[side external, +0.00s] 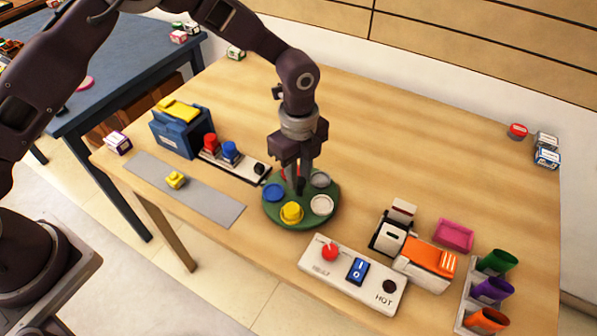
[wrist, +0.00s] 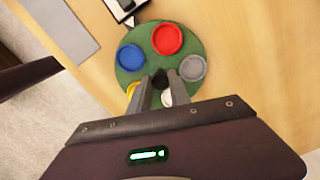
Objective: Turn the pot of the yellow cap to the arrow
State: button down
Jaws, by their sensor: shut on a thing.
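A round green turntable (side external: 274,221) sits on the wooden table and carries several coloured pots around a black centre knob (wrist: 160,79). The pot with the yellow cap (side external: 291,213) is at its front edge in the side view; only a sliver of yellow (wrist: 132,88) shows beside a finger in the wrist view. A blue pot (side external: 273,192), a white pot (side external: 321,205), a grey pot (side external: 320,179) and a red pot (wrist: 167,39) stand around it. My gripper (side external: 297,188) points down over the centre, shut on the black knob.
Left of the turntable are a strip with red and blue knobs (side external: 230,150), a grey mat (side external: 190,190) and a blue box (side external: 182,138). A white switch panel (side external: 322,272) lies close at the front right. An orange-and-white device (side external: 425,256) is further right.

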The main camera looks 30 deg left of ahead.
jog(key=shift+w+r+m, duration=0.1)
jog(key=shift+w+m, duration=0.1)
jog(key=shift+m, duration=2.4)
jog(key=shift+d+m, duration=0.15)
jog(key=shift+m, duration=2.45)
jog(key=shift+d+m, duration=0.1)
jog(key=shift+m, duration=4.3)
jog(key=shift+d+m, duration=0.1)
jog(key=shift+m, duration=0.5)
jog(key=c, duration=1.2)
grip_release()
